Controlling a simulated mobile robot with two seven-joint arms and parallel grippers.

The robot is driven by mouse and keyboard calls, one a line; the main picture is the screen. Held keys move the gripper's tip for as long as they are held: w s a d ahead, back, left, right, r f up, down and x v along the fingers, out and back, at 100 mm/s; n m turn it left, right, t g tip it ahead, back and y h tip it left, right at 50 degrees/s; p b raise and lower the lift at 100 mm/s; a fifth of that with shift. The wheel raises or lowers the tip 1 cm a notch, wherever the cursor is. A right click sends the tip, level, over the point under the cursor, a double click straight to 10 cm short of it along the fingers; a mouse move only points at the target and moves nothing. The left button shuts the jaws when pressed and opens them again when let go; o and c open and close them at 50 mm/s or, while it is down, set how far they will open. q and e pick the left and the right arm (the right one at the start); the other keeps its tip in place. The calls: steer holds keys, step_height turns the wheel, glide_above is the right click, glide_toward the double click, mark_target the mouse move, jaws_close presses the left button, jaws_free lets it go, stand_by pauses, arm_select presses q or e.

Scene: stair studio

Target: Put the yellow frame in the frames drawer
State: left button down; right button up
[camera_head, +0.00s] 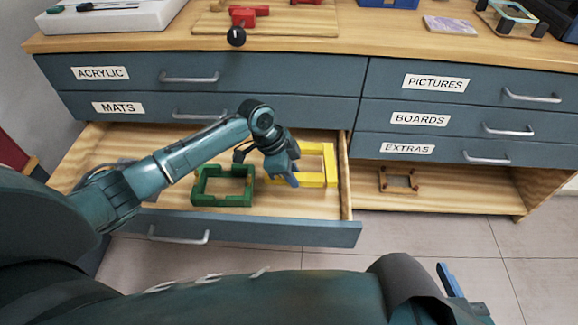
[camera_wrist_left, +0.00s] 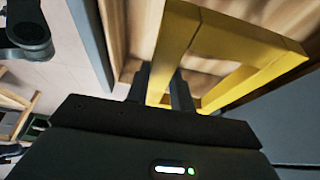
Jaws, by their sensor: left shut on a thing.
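The yellow frame (camera_head: 318,178) is inside the open lower left drawer (camera_head: 240,228), toward its right end. My left gripper (camera_head: 283,172) reaches down into the drawer and is shut on the frame's left side. In the left wrist view, the yellow frame (camera_wrist_left: 232,42) stands between the dark fingers of my left gripper (camera_wrist_left: 165,90). I cannot tell whether the frame rests on the drawer floor. A green frame (camera_head: 223,187) lies in the same drawer, left of the yellow one.
Closed drawers labelled ACRYLIC, MATS, PICTURES, BOARDS and EXTRAS surround the open one. A small brown frame (camera_head: 398,180) lies on the open shelf (camera_head: 455,188) at right. The worktop (camera_head: 330,43) above holds a board with red pieces (camera_head: 243,15).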

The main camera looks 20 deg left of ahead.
arm_select(q)
step_height(320, 180, down, 4)
steer(key=shift+r+b, duration=0.2)
steer(key=shift+b, duration=0.75)
steer(key=b, duration=0.4)
glide_above(297, 208)
steer(key=a, duration=0.2)
steer(key=f, duration=0.4)
steer(key=shift+s+d, duration=0.15)
steer(key=shift+d, duration=0.1)
steer(key=shift+f+b, duration=0.45)
steer(key=shift+b, duration=0.2)
steer(key=shift+f, duration=0.2)
steer(key=shift+f+b, duration=0.65)
steer(key=shift+f, duration=0.9)
arm_select(e)
steer(key=shift+w+a+f+n+t+y, duration=0.3)
steer(key=shift+a+f+n+t+y, duration=0.2)
steer(key=shift+f+n, duration=0.2)
steer(key=shift+w+a+f+n+t+y, duration=0.3)
steer(key=shift+a+f+n+t+y, duration=0.15)
steer(key=shift+a+f+n+t, duration=0.15)
steer(key=shift+w+a+f+n+t+y, duration=0.3)
steer(key=shift+a+f+n+t+y, duration=0.15)
steer(key=shift+a+f+n+t, duration=0.25)
arm_select(q)
steer(key=shift+f, duration=0.15)
arm_select(e)
steer(key=shift+d, duration=0.15)
